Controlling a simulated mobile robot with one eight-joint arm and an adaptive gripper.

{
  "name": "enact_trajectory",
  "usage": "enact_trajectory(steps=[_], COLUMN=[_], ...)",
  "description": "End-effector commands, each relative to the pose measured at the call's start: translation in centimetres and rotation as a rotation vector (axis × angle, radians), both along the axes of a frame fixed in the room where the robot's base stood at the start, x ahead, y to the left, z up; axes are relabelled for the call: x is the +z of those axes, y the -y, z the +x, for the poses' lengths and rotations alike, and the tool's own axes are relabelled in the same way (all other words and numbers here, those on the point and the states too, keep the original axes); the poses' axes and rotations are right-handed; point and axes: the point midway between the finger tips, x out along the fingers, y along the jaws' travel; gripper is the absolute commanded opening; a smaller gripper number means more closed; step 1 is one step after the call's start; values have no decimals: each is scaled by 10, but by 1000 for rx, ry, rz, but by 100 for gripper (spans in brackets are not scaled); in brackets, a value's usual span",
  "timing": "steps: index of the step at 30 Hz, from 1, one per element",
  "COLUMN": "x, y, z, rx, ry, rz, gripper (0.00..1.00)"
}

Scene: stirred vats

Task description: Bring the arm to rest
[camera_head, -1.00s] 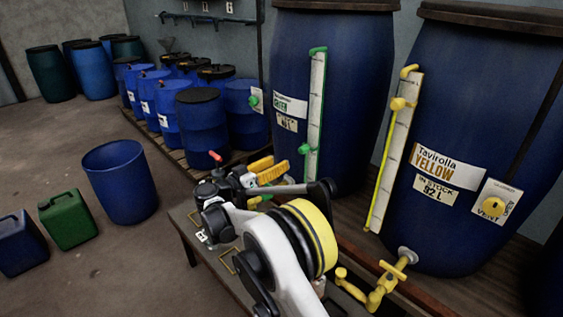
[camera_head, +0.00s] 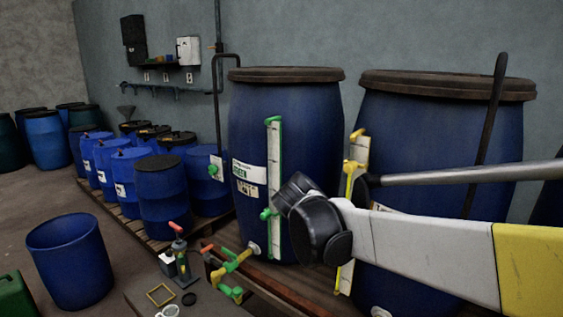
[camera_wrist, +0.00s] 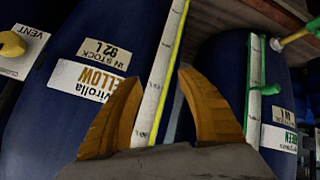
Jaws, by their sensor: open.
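My gripper (camera_wrist: 158,76) shows in the wrist view with its two orange fingers wide apart and nothing between them. Behind them are the blue yellow-label vat (camera_wrist: 110,30), upside down in this view, and its white level gauge (camera_wrist: 160,75). The fingers look apart from both, though the distance is hard to judge. In the head view my white and yellow arm reaches in from the right, in front of the yellow-label vat (camera_head: 430,130). Its black joint is near the green-label vat (camera_head: 290,120). The gripper itself cannot be made out there.
A low table (camera_head: 205,305) with a red-handled tool (camera_head: 180,250) is in front. An open blue tub (camera_head: 70,265) stands on the floor at left; blue drums (camera_head: 160,200) stand behind.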

Motion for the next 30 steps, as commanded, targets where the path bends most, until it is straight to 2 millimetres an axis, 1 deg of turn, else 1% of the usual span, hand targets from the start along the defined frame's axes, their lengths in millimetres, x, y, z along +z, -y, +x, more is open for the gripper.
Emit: enact_trajectory(steps=[1, 2, 3, 5, 6, 8, 9, 12, 15, 18, 21, 24, 30], x=[2, 1, 0, -4, -7, -13, -19, -33, -48, -59, -66, -68, -68], y=[17, 24, 32, 42, 47, 53, 55, 58, 56, 53, 50, 49, 49], z=[-27, -42, -61, -91, -111, -141, -160, -203, -235, -255, -265, -269, -269], rx=[11, 22, 39, 63, 80, 105, 123, 163, 197, 222, 236, 241, 242], ry=[-29, -45, -64, -89, -100, -113, -119, -120, -109, -95, -86, -82, -82], rz=[33, 53, 82, 125, 153, 196, 225, 290, 344, 379, 399, 406, 406], gripper=[46, 46, 46, 46, 46, 46, 46, 46, 46, 46, 46, 46, 46])
